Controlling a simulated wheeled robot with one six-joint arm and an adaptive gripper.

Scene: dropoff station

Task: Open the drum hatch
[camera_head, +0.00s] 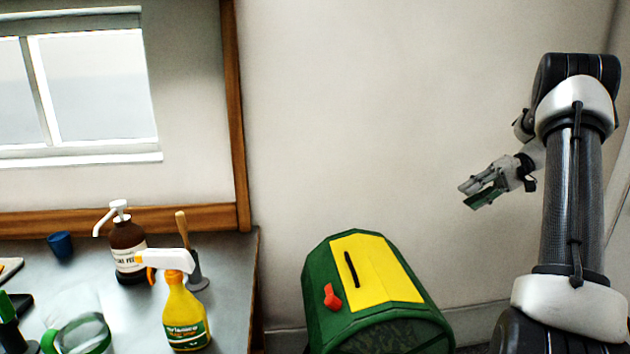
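The green drum (318,277) stands on the right side of the workbench, low in the picture. Its yellow hatch (382,272) lies flush on the sloping top and looks closed. A black bar handle (351,269) sits on the hatch. A red-orange latch (332,297) sits on the green rim left of the hatch. My gripper (467,196) is in the air above and to the right of the drum, apart from it. Its fingers point left and look parted, with nothing clearly between them. The drum's lower part is cut off by the picture edge.
The grey workbench (232,262) at left holds a yellow spray bottle (185,313), a brown pump bottle (128,250), a blue cup (60,244), a wooden-handled tool (184,231) and a green-rimmed clear container (80,333). The air between gripper and drum is free. A wall stands behind.

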